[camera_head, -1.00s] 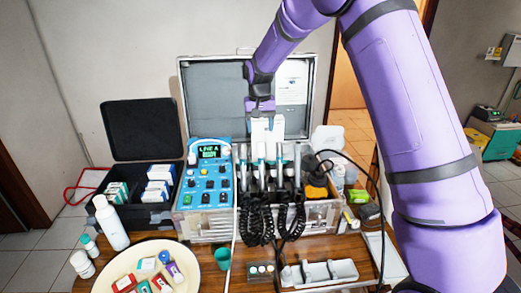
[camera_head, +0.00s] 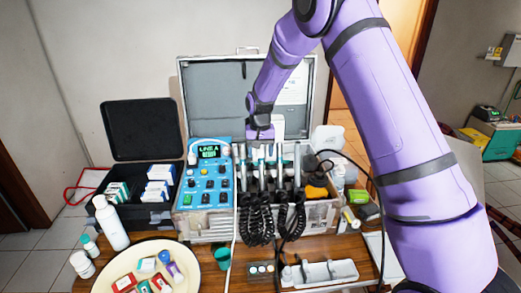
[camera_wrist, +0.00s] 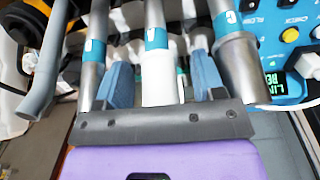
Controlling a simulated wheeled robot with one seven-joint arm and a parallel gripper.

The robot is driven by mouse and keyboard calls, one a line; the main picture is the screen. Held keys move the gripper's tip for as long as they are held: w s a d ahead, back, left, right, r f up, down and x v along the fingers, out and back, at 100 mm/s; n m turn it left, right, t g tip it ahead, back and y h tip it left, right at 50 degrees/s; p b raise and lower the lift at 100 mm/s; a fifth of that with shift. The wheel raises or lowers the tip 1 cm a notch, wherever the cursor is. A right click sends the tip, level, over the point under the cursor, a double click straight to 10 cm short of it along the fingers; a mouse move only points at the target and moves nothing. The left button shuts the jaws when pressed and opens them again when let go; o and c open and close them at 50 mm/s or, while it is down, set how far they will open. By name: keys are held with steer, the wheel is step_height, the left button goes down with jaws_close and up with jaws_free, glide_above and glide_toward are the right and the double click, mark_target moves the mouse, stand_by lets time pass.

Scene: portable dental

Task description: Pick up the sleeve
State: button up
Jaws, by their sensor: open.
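A white tube with a teal band, which looks like the sleeve (camera_wrist: 157,78), stands between my gripper's two blue fingers in the wrist view. My gripper (camera_wrist: 161,70) is open, with a finger on either side of the tube; I cannot tell whether either touches it. In the head view my gripper (camera_head: 261,143) points down over the row of handpieces in the open dental case. There my wrist hides much of the row, and I cannot single out the sleeve clearly.
Metal handpieces (camera_wrist: 235,60) stand close on both sides in the wrist view. The blue control panel (camera_head: 207,180) is left of the row, with black coiled cords (camera_head: 260,220) hanging in front. The raised case lid (camera_head: 215,95) is behind. A round tray (camera_head: 112,262) holds small items.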

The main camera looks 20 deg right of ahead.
steer(key=c, duration=1)
steer(key=shift+r, duration=0.1)
